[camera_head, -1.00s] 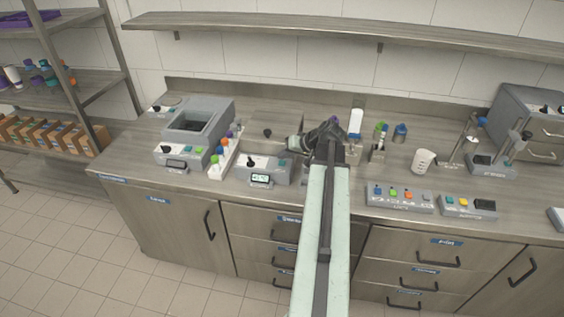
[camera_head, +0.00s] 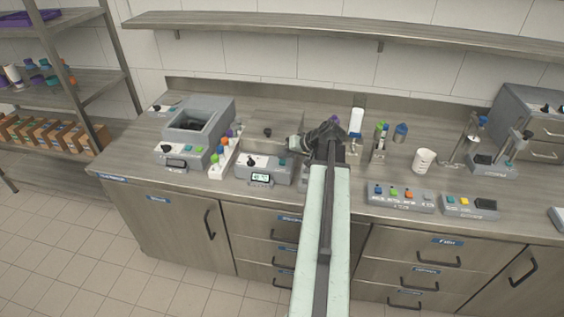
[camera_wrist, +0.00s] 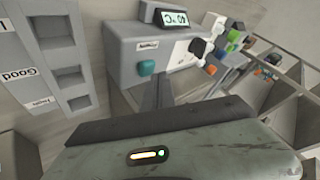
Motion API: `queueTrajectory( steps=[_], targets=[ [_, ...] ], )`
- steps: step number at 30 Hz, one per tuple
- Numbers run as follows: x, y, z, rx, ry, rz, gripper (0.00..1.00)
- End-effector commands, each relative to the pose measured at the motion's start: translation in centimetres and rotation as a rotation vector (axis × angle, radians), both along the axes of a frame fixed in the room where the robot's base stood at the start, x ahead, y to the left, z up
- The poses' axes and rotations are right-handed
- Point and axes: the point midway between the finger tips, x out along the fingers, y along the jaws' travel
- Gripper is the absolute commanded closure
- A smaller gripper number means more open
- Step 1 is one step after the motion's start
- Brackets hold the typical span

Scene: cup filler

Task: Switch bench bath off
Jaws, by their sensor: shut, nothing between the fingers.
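A grey unit (camera_head: 263,170) with a lit display, a black knob on a white dial and a teal button stands at the front of the bench, left of my arm. In the wrist view the unit (camera_wrist: 150,45) is close, its display reads about 40 °C, and its teal button (camera_wrist: 146,67) lies just beyond my fingertips. I cannot tell if they touch. A larger grey unit with an open basin (camera_head: 198,122) stands farther left. No label naming the bath is readable.
A white rack (camera_head: 224,158) with coloured caps stands between the two units. Right of my arm are a white cup (camera_head: 424,160), a button panel (camera_head: 400,197) and a smaller panel (camera_head: 468,206). A shelf (camera_head: 350,30) runs above the bench.

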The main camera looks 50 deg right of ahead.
Motion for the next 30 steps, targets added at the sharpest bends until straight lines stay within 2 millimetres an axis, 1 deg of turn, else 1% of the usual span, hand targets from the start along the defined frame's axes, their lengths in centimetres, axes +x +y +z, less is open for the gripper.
queueTrajectory(
  steps=[1, 2, 11, 23, 27, 30],
  targets=[
    [0.01, 0.02, -0.50, 0.000, 0.000, 0.000, 1.00],
    [0.01, 0.03, -0.59, 0.000, 0.000, 0.000, 1.00],
    [0.02, 0.04, -0.49, 0.000, 0.000, 0.000, 1.00],
    [0.02, 0.05, -0.95, 0.000, 0.000, 0.000, 1.00],
    [0.02, 0.05, -0.75, 0.000, 0.000, 0.000, 1.00],
    [0.00, 0.02, -0.23, 0.000, 0.000, 0.000, 1.00]
  ],
)
